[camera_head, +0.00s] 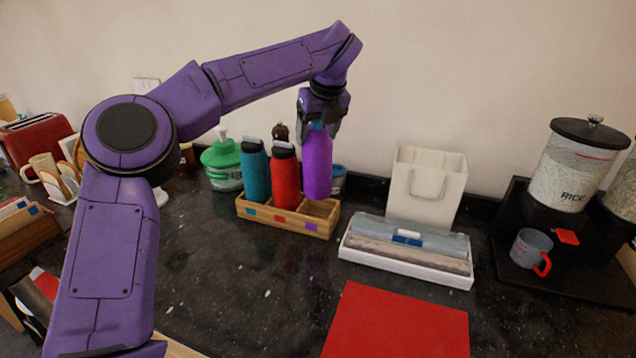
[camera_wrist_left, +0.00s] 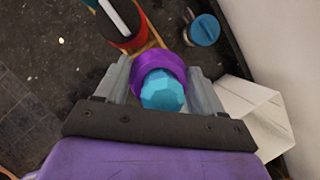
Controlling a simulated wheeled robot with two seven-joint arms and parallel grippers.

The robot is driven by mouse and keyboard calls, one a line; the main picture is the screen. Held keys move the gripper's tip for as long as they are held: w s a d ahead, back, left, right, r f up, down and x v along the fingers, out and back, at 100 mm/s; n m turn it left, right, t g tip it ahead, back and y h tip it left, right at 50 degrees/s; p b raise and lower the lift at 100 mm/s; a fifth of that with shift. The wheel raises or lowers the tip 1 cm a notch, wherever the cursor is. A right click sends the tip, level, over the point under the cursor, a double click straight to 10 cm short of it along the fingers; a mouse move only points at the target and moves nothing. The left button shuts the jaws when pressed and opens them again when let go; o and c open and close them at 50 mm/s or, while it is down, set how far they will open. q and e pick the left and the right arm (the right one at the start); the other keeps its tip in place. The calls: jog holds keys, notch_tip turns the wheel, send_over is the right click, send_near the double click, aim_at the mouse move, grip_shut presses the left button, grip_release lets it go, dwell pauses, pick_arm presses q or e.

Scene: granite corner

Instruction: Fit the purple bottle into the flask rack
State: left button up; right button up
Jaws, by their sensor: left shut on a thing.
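The purple bottle (camera_head: 317,165) hangs upright in my left gripper (camera_head: 320,118), which is shut on its top. In the left wrist view the bottle (camera_wrist_left: 160,62) and its blue faceted cap (camera_wrist_left: 162,92) show between the fingers of the left gripper (camera_wrist_left: 163,85). The wooden flask rack (camera_head: 280,219) stands on the dark counter, with a teal bottle (camera_head: 255,172) and a red bottle (camera_head: 286,178) in its left and middle places. The purple bottle is over or just behind the right place, marked with a purple square; its exact height above the rack is unclear. My right gripper is not in view.
A green-lidded pump container (camera_head: 222,165) and a blue-lidded jar (camera_head: 338,178) stand behind the rack. A white bag (camera_head: 428,185) and a white tray (camera_head: 405,262) with rolled cloths are at its right. A red mat (camera_head: 398,322) lies in front.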

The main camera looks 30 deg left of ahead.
aim_at(324, 144)
pick_arm(q)
notch_tip(324, 144, down, 10)
jog(key=shift+r+p, duration=0.2)
jog(key=shift+p, duration=0.1)
jog(key=shift+d+f, duration=0.1)
jog(key=shift+f, duration=0.05)
jog(key=o, duration=1.5)
jog(key=b+v, duration=0.1)
jog(key=v, duration=1.1)
jog(key=shift+s, duration=0.15)
